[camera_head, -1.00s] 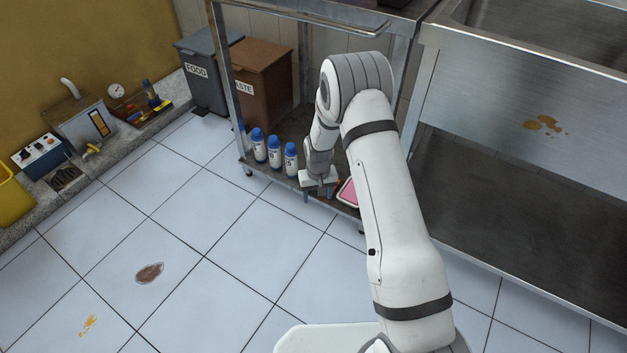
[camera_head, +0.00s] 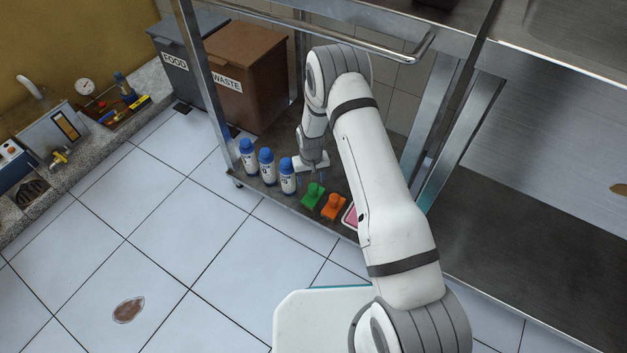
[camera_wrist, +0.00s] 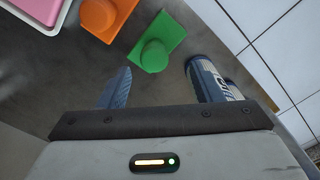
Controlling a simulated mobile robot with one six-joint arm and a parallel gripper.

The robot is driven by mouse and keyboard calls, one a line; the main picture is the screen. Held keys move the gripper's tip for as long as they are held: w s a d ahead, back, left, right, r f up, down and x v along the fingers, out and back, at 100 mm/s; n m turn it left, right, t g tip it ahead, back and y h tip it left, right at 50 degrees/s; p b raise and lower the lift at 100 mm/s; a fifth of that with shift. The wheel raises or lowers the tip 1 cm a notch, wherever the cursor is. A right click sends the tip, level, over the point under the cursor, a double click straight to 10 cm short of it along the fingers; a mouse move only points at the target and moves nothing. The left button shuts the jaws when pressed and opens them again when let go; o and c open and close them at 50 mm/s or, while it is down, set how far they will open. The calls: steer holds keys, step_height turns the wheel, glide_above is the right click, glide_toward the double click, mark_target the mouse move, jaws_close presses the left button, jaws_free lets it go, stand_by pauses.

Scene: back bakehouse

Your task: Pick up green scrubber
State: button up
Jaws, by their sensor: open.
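The green scrubber (camera_head: 312,195) lies on the low metal shelf, its round knob facing up, between the blue-capped bottles and an orange scrubber. In the wrist view the green scrubber (camera_wrist: 157,42) is ahead of my gripper, near the top middle. My gripper (camera_head: 312,172) is behind the green scrubber over the shelf, apart from it.
The orange scrubber (camera_head: 333,206) stands right beside the green one, with a pink item in a white tray (camera_head: 351,216) beyond it. Several blue-capped bottles (camera_head: 266,166) stand close on the left. A metal shelf post (camera_head: 205,90) and rail frame the shelf. Brown waste bin (camera_head: 250,75) stands behind.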

mark_target(312, 188)
steer(key=f, duration=0.1)
steer(key=f+b, duration=0.1)
steer(key=shift+w+f, duration=0.3)
steer(key=f+b, duration=0.2)
steer(key=f, duration=0.1)
steer(key=f+b, duration=0.1)
steer(key=f, duration=0.1)
steer(key=shift+s+d+f, duration=0.1)
steer(key=shift+s+d, duration=0.05)
steer(key=shift+d, duration=0.25)
steer(key=c, duration=1.1)
steer(key=shift+c, duration=0.2)
steer(key=shift+r+p, duration=0.45)
steer(key=shift+r, duration=0.25)
steer(key=r+p, duration=0.2)
steer(key=shift+s+a+r, duration=0.2)
steer(key=shift+s+r, duration=0.15)
steer(key=s+a+p, duration=0.4)
steer(key=s+a, duration=0.5)
steer(key=s, duration=0.5)
steer(key=shift+s+a+f, duration=0.2)
steer(key=shift+a, duration=0.1)
